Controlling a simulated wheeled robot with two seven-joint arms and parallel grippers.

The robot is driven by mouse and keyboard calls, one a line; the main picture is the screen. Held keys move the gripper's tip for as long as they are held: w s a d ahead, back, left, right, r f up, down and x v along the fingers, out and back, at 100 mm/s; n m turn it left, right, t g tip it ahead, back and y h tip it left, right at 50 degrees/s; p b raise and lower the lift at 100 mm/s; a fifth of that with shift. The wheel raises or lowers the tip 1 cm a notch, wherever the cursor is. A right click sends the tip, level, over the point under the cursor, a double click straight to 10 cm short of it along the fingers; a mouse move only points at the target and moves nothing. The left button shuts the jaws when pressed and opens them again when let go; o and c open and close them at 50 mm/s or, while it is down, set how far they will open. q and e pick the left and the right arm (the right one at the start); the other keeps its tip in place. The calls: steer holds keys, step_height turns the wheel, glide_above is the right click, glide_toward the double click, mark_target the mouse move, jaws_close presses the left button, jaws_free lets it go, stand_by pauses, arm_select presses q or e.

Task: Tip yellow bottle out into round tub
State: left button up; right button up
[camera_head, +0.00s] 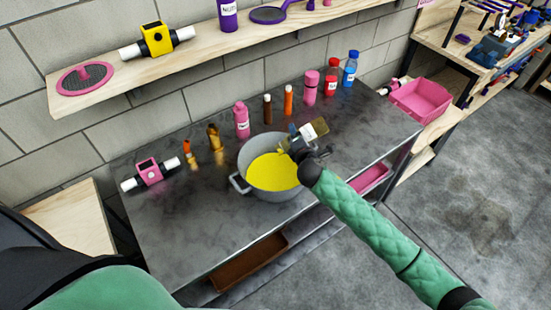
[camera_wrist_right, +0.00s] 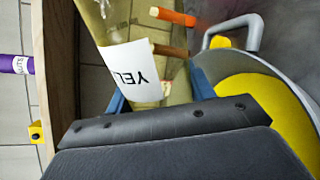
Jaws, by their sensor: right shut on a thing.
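The yellow bottle (camera_head: 320,127), clear with a yellowish tint, is held in my right gripper (camera_head: 301,148), tilted over the right rim of the round tub. In the right wrist view the bottle (camera_wrist_right: 145,92) shows a white label with "YEL" between the blue fingers (camera_wrist_right: 160,95). I see no stream leaving it, and its mouth is hard to make out. The round tub (camera_head: 262,147) is a grey two-handled pot on the dark bench, with bright yellow contents across its bottom; its rim also shows in the right wrist view (camera_wrist_right: 222,60). My left gripper is out of view.
Behind the tub stand a pink bottle (camera_head: 241,120), a brown marker (camera_head: 267,108), an orange marker (camera_head: 288,100), and red (camera_head: 331,78) and blue bottles (camera_head: 351,68). A gold bottle (camera_head: 214,138) and pink device (camera_head: 149,172) are left. The front left bench is clear.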

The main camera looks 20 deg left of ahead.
steer(key=shift+a+r, duration=0.1)
steer(key=shift+r, duration=0.15)
steer(key=shift+s+a+r+n+t+h+p, duration=0.35)
steer(key=shift+a+r+n+p, duration=0.2)
steer(key=shift+n+p, duration=0.55)
stand_by(1.0)
stand_by(0.8)
